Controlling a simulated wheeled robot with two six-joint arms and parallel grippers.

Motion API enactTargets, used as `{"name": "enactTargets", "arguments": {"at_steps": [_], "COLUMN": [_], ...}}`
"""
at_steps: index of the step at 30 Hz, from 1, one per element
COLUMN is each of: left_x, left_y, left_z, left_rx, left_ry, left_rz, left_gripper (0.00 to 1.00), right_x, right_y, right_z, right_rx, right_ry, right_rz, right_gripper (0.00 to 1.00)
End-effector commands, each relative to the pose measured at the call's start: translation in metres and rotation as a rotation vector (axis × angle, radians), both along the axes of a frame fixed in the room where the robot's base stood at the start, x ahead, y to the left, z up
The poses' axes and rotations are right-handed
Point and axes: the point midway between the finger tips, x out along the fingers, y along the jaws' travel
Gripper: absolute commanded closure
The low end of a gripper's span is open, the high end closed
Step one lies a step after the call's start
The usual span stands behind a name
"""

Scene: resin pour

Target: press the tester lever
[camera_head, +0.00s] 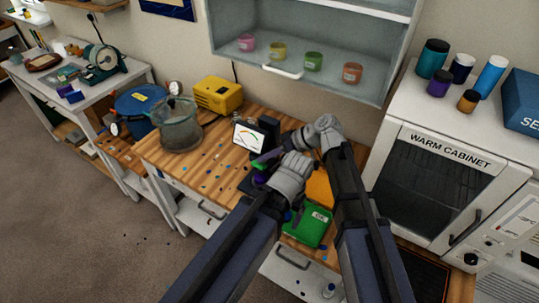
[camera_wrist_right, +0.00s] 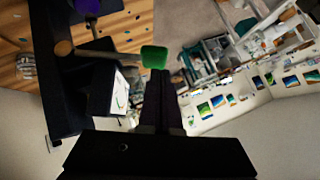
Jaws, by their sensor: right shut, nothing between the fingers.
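The tester (camera_head: 248,137), with a white dial face, stands on the wooden bench; its dial also shows in the right wrist view (camera_wrist_right: 119,98). A green lever pad (camera_head: 259,164) sits in front of the tester. In the right wrist view the green pad (camera_wrist_right: 154,57) is at the end of a thin bar. My right gripper (camera_wrist_right: 157,78) is shut and empty, its fingertips close to the pad; I cannot tell whether they touch. My left gripper (camera_head: 263,183) is low beside a purple item (camera_head: 261,178). Its fingers are mostly hidden.
A green box (camera_head: 308,226) and an orange item (camera_head: 319,188) lie by my arms. The warm cabinet (camera_head: 432,165) is at right. Small beads litter the bench.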

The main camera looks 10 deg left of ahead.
Motion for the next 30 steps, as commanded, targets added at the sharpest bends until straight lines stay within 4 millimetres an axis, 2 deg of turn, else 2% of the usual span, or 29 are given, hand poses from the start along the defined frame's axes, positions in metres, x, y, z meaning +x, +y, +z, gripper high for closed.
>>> {"name": "enactTargets", "arguments": {"at_steps": [19,30], "left_x": [0.0,0.0], "left_y": [0.0,0.0], "left_z": [-0.005,-0.019], "left_rx": [0.0,0.001], "left_ry": [0.0,0.0], "left_rz": [-0.001,-0.004], "left_gripper": [0.1,0.1], "right_x": [-0.004,-0.015], "right_y": [0.001,0.004], "right_z": [-0.007,-0.03], "right_rx": [-0.008,-0.07], "right_ry": [-0.018,-0.19], "right_rz": [0.0,0.0], "right_gripper": [1.0,1.0]}}
